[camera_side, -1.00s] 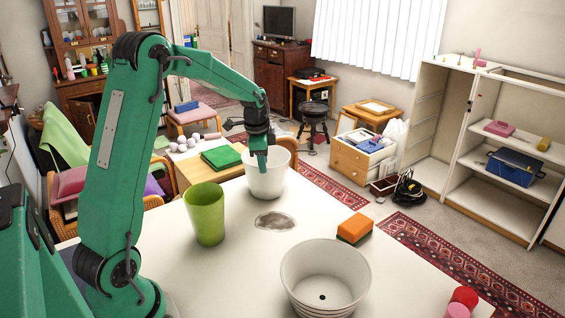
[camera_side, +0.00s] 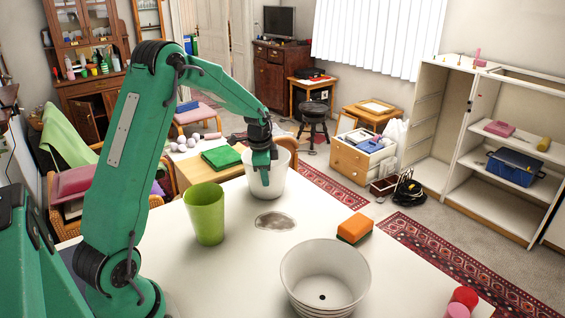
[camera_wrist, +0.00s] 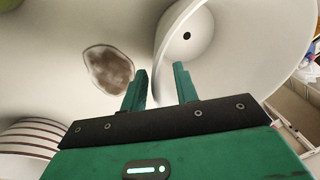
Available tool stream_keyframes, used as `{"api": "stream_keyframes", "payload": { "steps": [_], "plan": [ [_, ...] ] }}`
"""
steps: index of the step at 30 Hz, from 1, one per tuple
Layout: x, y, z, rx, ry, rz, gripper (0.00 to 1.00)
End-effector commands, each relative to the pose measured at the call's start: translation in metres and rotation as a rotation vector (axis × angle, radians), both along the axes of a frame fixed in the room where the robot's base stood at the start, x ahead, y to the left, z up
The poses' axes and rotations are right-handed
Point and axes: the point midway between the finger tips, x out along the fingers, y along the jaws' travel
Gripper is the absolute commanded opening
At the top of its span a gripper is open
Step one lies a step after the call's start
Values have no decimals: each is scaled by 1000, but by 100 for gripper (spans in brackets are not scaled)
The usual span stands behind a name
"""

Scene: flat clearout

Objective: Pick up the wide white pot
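Two white pots stand on the white table. One white pot (camera_side: 278,185) is at the far end, under my gripper (camera_side: 264,168). The other white pot (camera_side: 325,262), broad with a ridged wall and a hole in its base, stands upright near the front. In the wrist view, my gripper (camera_wrist: 161,73) is open, with one finger outside and one inside the rim of the far pot (camera_wrist: 225,50). A gap shows between the fingers, and I cannot tell whether either touches the wall. The ridged pot (camera_wrist: 30,135) shows at lower left there.
A green cup (camera_side: 205,215) stands left of the far pot. A brown stain (camera_side: 275,221) lies flat on the table (camera_side: 235,265). An orange block (camera_side: 354,228) lies near the right edge, and red and pink cylinders (camera_side: 463,300) are at the front right.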

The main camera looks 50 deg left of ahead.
Motion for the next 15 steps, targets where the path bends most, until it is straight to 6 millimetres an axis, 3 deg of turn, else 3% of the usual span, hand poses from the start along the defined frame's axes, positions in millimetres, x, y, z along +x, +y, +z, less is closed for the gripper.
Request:
{"api": "stream_keyframes", "payload": {
  "steps": [5, 9, 15],
  "plan": [
    [0, 0, 0, 0, 0, 0, 28],
    [0, 0, 0, 0, 0, 0, 0],
    [0, 0, 0, 0, 0, 0, 0]
  ]
}}
